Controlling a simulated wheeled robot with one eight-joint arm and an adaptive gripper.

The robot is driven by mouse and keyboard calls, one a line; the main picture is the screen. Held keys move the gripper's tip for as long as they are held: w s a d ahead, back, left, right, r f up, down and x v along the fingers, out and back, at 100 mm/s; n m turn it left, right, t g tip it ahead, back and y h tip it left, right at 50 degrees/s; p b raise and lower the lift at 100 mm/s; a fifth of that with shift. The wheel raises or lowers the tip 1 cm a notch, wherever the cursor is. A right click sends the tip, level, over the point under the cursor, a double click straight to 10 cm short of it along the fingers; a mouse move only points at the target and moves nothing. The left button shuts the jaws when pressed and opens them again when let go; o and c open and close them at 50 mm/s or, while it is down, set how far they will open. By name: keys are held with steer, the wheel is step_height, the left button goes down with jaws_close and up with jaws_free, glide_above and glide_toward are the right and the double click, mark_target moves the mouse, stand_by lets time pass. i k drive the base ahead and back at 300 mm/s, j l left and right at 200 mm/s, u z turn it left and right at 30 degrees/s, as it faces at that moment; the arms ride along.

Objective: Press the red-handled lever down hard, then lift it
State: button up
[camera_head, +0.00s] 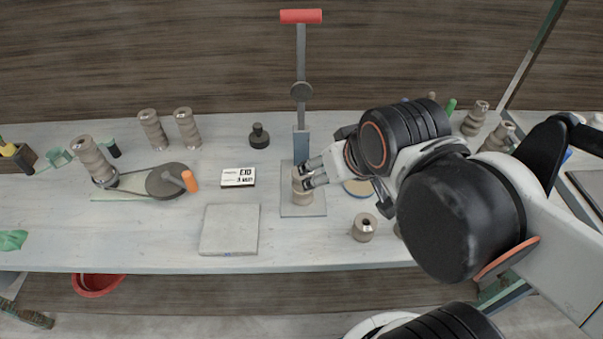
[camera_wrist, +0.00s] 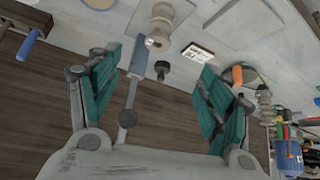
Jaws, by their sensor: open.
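The lever's red handle (camera_head: 301,16) is at the top of the head view, at the upper end of a grey arm (camera_head: 301,55). The arm stands up from a blue post (camera_head: 302,144) on a grey base plate (camera_head: 313,208). A tan ribbed piece (camera_head: 302,198) stands on that plate. My gripper (camera_head: 306,176) is open, well below the handle in the picture, its fingers overlapping the piece's top. In the wrist view the open fingers (camera_wrist: 158,60) frame the post (camera_wrist: 139,55) and piece (camera_wrist: 158,38), with nothing held. The handle is not visible there.
A flat grey slab (camera_head: 229,230), a white label card (camera_head: 238,177) and a black knobbed weight (camera_head: 259,136) lie left of the plate. Several ribbed tan pieces stand at the back left and right. A small one (camera_head: 364,227) is near my arm.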

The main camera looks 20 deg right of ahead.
mark_target(300, 92)
steer(key=l+u, duration=0.1)
steer(key=l, duration=1.25)
steer(key=k, duration=0.05)
